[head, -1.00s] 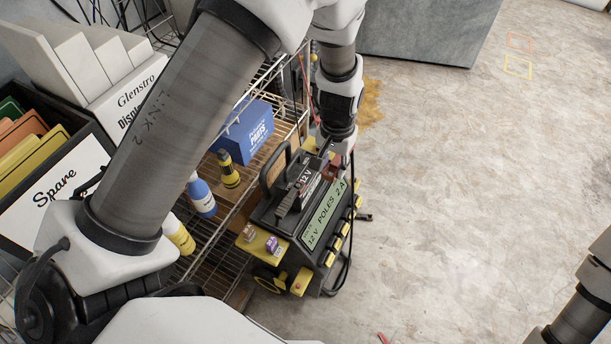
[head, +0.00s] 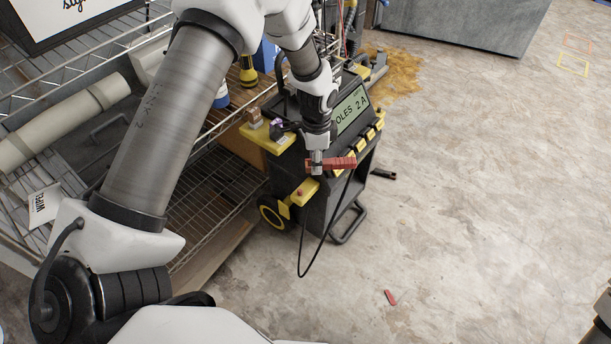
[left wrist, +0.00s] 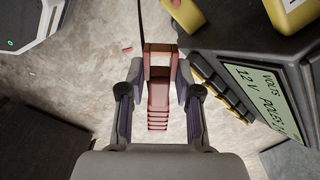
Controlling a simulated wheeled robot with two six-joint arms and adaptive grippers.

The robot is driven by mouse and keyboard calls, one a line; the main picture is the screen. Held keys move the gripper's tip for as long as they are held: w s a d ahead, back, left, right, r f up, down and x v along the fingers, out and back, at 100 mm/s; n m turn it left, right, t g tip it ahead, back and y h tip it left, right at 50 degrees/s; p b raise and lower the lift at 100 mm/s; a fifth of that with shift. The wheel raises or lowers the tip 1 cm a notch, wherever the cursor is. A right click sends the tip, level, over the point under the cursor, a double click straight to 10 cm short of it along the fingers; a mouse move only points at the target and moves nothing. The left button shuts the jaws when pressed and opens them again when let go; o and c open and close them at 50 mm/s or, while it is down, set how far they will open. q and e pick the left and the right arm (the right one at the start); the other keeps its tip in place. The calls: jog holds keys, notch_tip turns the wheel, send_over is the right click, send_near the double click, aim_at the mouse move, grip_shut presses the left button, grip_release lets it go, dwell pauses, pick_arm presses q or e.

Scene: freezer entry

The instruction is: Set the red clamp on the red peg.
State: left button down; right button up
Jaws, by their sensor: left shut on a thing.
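The red clamp (head: 338,164) is held in my left gripper (head: 316,158), beside the front of the black and yellow charger cart (head: 320,205). In the left wrist view the red clamp (left wrist: 158,92) lies between the two fingers of the left gripper (left wrist: 158,80). A black cable hangs in a loop below it. A small red spot, seemingly the red peg (head: 299,193), shows on a yellow bracket low on the cart, below and left of the clamp. The clamp is apart from it. My right gripper is out of view.
A wire shelf (head: 215,190) stands left of the cart. A black piece (head: 383,174) lies right of the cart, and a small red piece (head: 390,297) lies on the floor. The concrete floor to the right is mostly clear.

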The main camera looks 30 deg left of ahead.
pick_arm(q)
jog(key=a+f+b, duration=0.1)
jog(key=f, duration=0.1)
jog(key=a+f+m+b, duration=0.1)
jog(key=f, duration=0.2)
jog(key=a+f+m+b, duration=0.1)
jog(key=f, duration=0.2)
jog(key=shift+w+a+f+b, duration=0.1)
jog(key=shift+a+f+b, duration=0.1)
jog(key=shift+a+b, duration=0.2)
jog(key=shift+r, duration=0.15)
notch_tip(320, 180, down, 4)
jog(key=shift+r, duration=0.2)
jog(key=shift+f, duration=0.1)
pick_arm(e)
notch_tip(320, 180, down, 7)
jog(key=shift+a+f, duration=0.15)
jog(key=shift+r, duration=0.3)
pick_arm(q)
jog(key=shift+p, duration=0.5)
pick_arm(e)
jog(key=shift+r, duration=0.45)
